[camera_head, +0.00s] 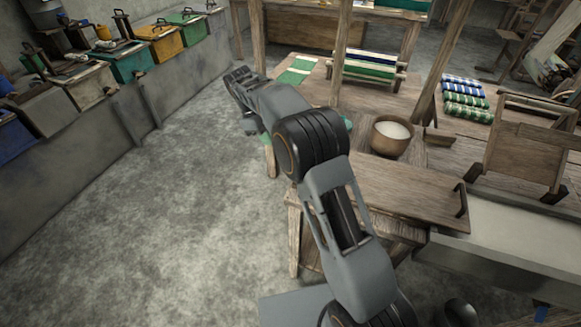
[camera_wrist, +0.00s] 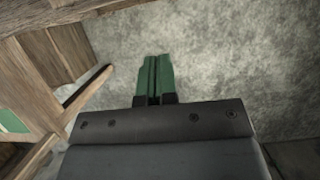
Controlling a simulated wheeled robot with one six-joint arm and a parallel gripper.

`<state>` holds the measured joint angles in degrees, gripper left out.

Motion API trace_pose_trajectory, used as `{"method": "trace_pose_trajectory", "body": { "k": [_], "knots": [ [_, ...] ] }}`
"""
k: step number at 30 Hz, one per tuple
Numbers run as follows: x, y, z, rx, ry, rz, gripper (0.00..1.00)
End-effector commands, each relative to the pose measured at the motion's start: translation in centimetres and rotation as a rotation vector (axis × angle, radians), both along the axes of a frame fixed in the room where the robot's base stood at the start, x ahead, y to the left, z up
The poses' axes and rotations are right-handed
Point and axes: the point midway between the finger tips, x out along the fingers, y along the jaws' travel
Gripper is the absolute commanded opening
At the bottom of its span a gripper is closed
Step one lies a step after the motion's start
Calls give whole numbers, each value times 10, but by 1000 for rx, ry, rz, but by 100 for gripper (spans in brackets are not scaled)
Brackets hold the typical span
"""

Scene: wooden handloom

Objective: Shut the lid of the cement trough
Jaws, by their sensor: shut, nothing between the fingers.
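The pale grey cement trough (camera_head: 495,240) is at the lower right of the head view, partly cut off by the picture edge. A wooden panel (camera_head: 525,155) stands steeply tilted at its back edge, with dark fittings near its lower corners; it looks like the lid, raised. A flat wooden board (camera_head: 400,190) with a dark handle lies left of the trough. In the wrist view, the green fingers of my gripper (camera_wrist: 154,78) are shut together and empty, over bare floor. The trough and panel do not show there.
A wooden table bears a bowl (camera_head: 392,135) of pale contents and several rolled cloths (camera_head: 465,98). Wooden posts rise from it. Several lidded boxes, one orange (camera_head: 161,42), line a cement counter at left. The grey floor (camera_head: 180,220) between is clear.

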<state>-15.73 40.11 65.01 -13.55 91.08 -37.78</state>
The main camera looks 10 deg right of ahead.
Motion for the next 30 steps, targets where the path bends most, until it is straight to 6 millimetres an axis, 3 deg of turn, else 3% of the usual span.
{"method": "trace_pose_trajectory", "body": {
  "k": [8,20,30],
  "knots": [
    [-2,-5,-31,-8,20,18,0],
    [-17,-28,-99,-7,18,17,0],
    [-36,-57,-98,-7,14,17,0]
  ]
}}
